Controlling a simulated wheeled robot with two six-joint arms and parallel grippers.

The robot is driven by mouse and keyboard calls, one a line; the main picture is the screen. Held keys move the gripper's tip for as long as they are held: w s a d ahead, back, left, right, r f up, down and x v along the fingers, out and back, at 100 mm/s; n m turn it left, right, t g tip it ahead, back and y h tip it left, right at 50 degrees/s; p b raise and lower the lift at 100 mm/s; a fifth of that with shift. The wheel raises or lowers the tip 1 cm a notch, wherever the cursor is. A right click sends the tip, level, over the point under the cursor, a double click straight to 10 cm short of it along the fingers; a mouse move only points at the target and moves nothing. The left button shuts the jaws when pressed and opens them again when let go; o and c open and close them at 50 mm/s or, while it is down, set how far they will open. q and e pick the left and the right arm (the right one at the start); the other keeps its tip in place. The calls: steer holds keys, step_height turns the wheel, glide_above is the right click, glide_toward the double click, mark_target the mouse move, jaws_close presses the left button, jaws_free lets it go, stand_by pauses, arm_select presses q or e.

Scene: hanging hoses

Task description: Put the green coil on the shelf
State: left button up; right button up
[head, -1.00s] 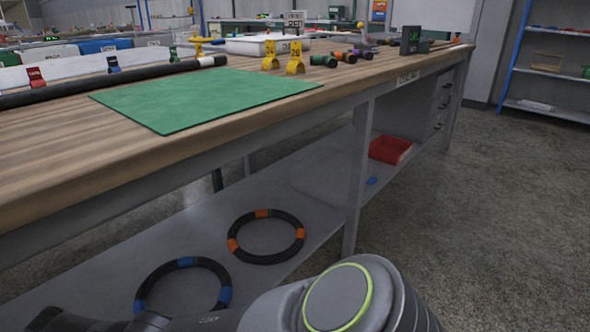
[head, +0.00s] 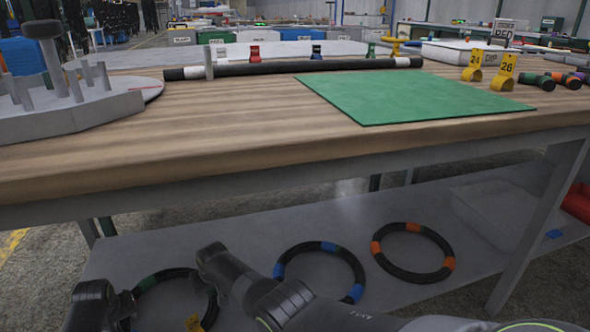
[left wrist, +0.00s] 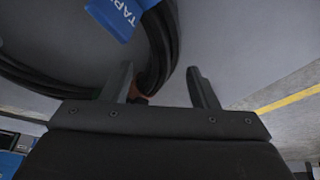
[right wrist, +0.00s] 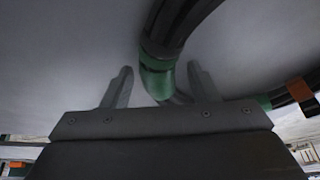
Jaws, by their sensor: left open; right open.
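The green coil (head: 165,275), a black hose ring with green bands, lies on the grey shelf (head: 340,215) under the bench, at the left in the head view. My arms hide part of it. My right gripper (right wrist: 157,88) is open, and the coil's green band (right wrist: 157,75) shows between its fingers in the right wrist view. My left gripper (head: 122,303) is at the coil's left side in the head view. It is open, with a black hose (left wrist: 160,45) in front of its fingers in the left wrist view. A blue tag (left wrist: 122,15) sits beside that hose.
A blue-banded coil (head: 320,247) and an orange-banded coil (head: 413,225) lie to the right on the same shelf. A bench leg (head: 540,225) stands further right. The wooden bench top (head: 230,130) overhangs the shelf, with a green mat (head: 410,97) on it.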

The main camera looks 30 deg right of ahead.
arm_select(q)
steer(key=v, duration=1)
arm_select(e)
steer(key=shift+r, duration=0.1)
steer(key=shift+r, duration=0.1)
steer(key=v, duration=1.1)
steer(key=shift+r, duration=0.3)
arm_select(q)
steer(key=shift+a, duration=0.1)
arm_select(e)
steer(key=shift+s+d, duration=0.1)
steer(key=shift+s, duration=0.05)
stand_by(0.3)
